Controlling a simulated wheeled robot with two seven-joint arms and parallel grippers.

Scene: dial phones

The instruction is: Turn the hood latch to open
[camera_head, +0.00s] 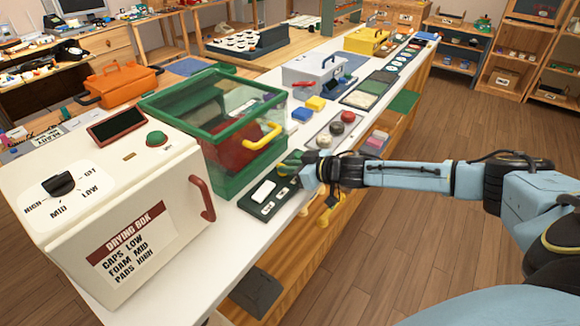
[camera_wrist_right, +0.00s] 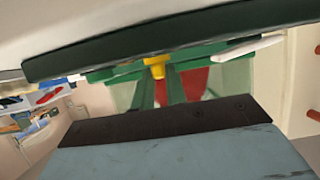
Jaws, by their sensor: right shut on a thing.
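The hood (camera_head: 190,95) is a clear box with a green frame on the white bench. A yellow curved handle (camera_head: 263,140) is on its front face; I cannot tell whether it is the latch. A yellow piece (camera_wrist_right: 156,66) also shows in the right wrist view, in front of green bars. My right gripper (camera_head: 292,166) is low in front of the hood, by its near right corner and over the dark green tray. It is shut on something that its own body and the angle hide. A white block (camera_head: 264,191) lies on that tray. My left gripper is not in view.
A white drying box (camera_head: 150,230) with a red handle (camera_head: 201,198) stands at the near left. A tray (camera_head: 335,133) with round pieces, blue and yellow blocks, and a grey toolbox (camera_head: 313,75) lie farther along the bench. The floor (camera_head: 480,130) to the right is clear.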

